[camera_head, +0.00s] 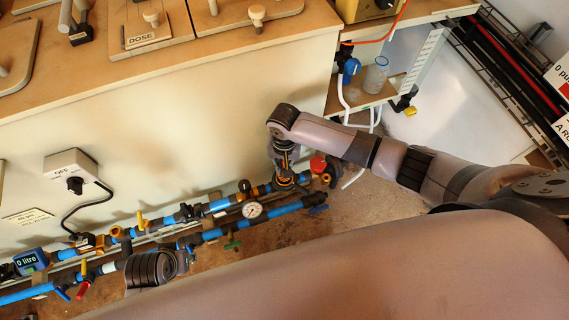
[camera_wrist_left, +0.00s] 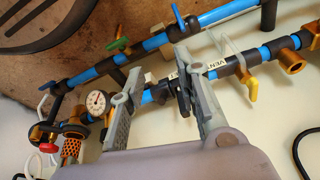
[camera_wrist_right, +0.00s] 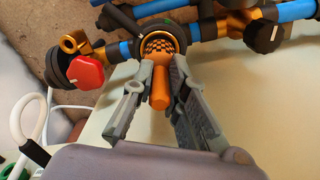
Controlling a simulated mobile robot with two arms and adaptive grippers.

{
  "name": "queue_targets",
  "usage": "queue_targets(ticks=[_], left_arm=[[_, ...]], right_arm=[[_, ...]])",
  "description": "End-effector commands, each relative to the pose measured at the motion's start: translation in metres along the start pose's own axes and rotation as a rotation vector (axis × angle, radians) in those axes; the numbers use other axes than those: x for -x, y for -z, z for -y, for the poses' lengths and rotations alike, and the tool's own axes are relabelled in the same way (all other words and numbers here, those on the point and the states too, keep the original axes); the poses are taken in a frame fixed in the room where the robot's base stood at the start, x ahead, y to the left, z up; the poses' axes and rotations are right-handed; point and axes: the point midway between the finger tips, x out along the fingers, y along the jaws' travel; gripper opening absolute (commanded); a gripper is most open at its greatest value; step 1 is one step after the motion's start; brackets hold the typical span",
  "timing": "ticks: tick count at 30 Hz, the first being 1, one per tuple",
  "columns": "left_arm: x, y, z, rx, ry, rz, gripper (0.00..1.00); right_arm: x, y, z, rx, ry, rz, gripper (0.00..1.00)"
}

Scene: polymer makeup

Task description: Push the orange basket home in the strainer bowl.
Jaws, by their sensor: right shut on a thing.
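The orange basket (camera_wrist_right: 158,46) has a mesh body and a smooth round handle (camera_wrist_right: 159,92). Its mesh end sits in the mouth of the dark round strainer bowl (camera_wrist_right: 181,45) on the pipework; how deep it is seated I cannot tell. My right gripper (camera_wrist_right: 163,66) is shut on the handle, one finger each side. In the head view the right gripper (camera_head: 284,168) points down at the strainer, hiding much of it. The left wrist view also shows the basket (camera_wrist_left: 71,148). My left gripper (camera_wrist_left: 160,75) is open, its fingers wide apart, above the pipes away from the strainer.
A red knob (camera_wrist_right: 86,71) sits close beside the strainer. Blue pipes (camera_head: 224,231) with small coloured valve handles and a round gauge (camera_head: 252,210) run along the cabinet foot. The pale cabinet front (camera_head: 200,120) rises behind. A white hose (camera_wrist_right: 38,120) hangs nearby.

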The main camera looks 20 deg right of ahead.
Motion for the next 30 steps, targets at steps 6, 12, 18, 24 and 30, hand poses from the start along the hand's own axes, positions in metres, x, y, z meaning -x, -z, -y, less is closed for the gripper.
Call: queue_targets(ticks=[6,12,18,24,30], left_arm=[[0.002,0.002,0.000,0.000,0.000,-0.004,0.30],[-0.004,0.000,0.001,0.000,0.001,-0.001,0.30],[-0.011,-0.003,0.001,0.000,0.001,0.003,0.30],[-0.017,-0.003,0.001,-0.001,0.001,0.003,0.30],[-0.022,-0.004,0.000,-0.002,0.000,0.004,0.30]], right_arm=[[0.001,0.000,0.000,0.000,0.000,0.000,0.00],[0.001,0.000,0.000,-0.001,0.000,0.000,0.00],[0.001,0.000,0.000,-0.002,0.001,0.000,0.00],[0.001,0.000,0.000,-0.003,0.001,0.000,0.00],[0.000,0.000,0.000,-0.004,0.001,0.000,0.00]])
